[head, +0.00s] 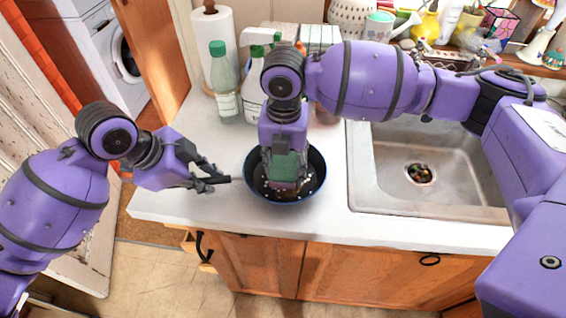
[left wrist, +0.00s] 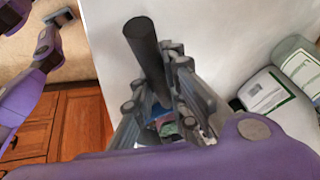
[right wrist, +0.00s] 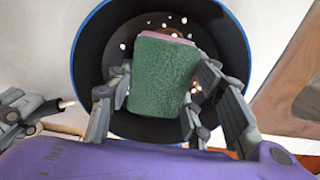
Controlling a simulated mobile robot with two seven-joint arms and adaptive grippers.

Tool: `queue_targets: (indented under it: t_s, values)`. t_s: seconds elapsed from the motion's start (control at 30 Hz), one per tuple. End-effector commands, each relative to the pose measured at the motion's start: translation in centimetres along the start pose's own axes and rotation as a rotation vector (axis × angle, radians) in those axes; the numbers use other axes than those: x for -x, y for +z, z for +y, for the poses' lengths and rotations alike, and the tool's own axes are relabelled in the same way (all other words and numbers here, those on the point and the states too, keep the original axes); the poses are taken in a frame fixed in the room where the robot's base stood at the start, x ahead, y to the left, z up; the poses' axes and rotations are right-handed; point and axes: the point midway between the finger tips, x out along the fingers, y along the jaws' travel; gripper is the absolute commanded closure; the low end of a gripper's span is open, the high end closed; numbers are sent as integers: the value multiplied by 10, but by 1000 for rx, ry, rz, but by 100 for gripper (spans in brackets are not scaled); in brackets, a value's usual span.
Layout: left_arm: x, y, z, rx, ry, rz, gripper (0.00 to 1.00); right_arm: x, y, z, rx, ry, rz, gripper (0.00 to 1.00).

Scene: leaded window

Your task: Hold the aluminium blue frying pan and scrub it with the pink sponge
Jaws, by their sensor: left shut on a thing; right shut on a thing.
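The blue frying pan (head: 318,178) sits on the counter left of the sink, its dark inside dotted with whitish bits. My left gripper (head: 212,182) is shut on the pan's dark handle, left of the pan. In the left wrist view the handle (left wrist: 146,48) stands out between its fingers. My right gripper (right wrist: 163,85) points down into the pan and is shut on the sponge. The sponge (right wrist: 165,75) shows a green scrubbing face and a pink strip at its far edge. I cannot tell whether it touches the pan's bottom.
Bottles (head: 224,85) and a paper towel roll (head: 213,45) stand behind the pan. A metal sink (head: 440,155) is to the right, with scraps in its drain. The shelf at the back right is crowded. The counter's front left is clear.

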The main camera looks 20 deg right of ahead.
Motion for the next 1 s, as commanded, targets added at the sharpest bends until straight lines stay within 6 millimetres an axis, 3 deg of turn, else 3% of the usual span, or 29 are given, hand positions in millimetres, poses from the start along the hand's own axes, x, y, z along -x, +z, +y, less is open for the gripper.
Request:
queue_targets:
  t_s: [0.27,0.73,1.0]
  values:
    - [0,0,-1,2,-3,0,100,2,-15,-6,3,0,3,74]
    - [0,0,-2,4,-4,-1,100,0,4,3,1,1,3,74]
    - [0,1,-1,4,-4,-1,100,-1,-3,0,4,0,3,74]
